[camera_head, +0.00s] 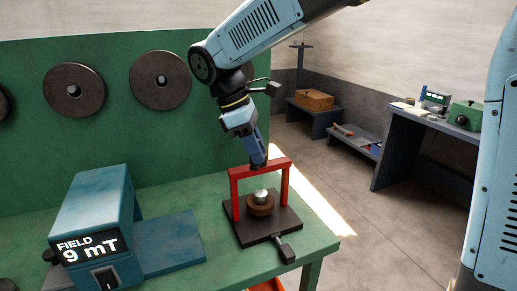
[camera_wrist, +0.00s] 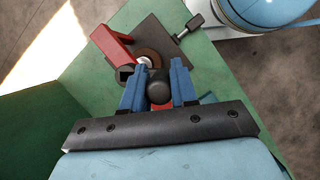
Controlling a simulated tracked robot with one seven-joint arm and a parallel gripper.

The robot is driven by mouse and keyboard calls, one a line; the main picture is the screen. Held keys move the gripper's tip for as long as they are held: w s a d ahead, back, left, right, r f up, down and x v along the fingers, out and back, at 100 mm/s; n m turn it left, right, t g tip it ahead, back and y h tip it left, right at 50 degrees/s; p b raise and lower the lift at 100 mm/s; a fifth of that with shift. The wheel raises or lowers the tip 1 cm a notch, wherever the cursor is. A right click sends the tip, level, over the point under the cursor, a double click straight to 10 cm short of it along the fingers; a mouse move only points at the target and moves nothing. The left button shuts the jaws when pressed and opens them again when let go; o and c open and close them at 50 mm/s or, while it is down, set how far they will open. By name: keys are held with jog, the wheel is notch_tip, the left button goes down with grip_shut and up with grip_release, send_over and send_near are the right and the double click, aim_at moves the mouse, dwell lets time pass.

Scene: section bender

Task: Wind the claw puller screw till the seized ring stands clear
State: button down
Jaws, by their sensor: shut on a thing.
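The claw puller is a red frame (camera_head: 235,190) standing on a dark base plate (camera_head: 245,232) at the bench's right end. Under its crossbar a rusty brown ring (camera_head: 260,207) sits around a silver shaft (camera_head: 261,194). The ring's lower contact is too small to judge. My gripper (camera_head: 258,163) points down at the top of the frame. In the wrist view, its two blue fingers are shut on the dark round screw head (camera_wrist: 158,88). The ring (camera_wrist: 149,56) and red crossbar (camera_wrist: 111,45) show beyond the fingers. The screw's thread is hidden.
A dark handle (camera_head: 284,247) sticks out from the plate's front. A blue meter box (camera_head: 92,215) reading "FIELD 9 mT" stands to the left on the green bench (camera_head: 180,275). Dark discs (camera_head: 160,80) hang on the green panel. A side table (camera_head: 400,155) stands at the right.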

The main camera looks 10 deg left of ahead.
jog(key=shift+w+a+f+m+g+y, duration=0.15)
jog(key=shift+a+m+g, duration=0.3)
jog(key=shift+m, duration=0.6)
jog(key=shift+w+a+r+m+g+y, duration=0.15)
jog(key=shift+a+m+g, duration=0.25)
jog(key=shift+m, duration=0.7)
jog(key=shift+w+a+f+m+g, duration=0.15)
jog(key=shift+a+m+g, duration=0.3)
jog(key=shift+m, duration=0.6)
jog(key=shift+w+a+m+g+y, duration=0.2)
jog(key=shift+w+a+m+g, duration=0.05)
jog(key=shift+m, duration=0.55)
jog(key=shift+w+a+m+g+y, duration=0.2)
jog(key=shift+w+m+g, duration=0.05)
jog(key=shift+m, duration=0.55)
jog(key=c, duration=0.9)
grip_release()
jog(key=shift+r, duration=0.2)
jog(key=v, duration=1.3)
jog(key=shift+a+r, duration=0.1)
jog(key=shift+r, duration=0.15)
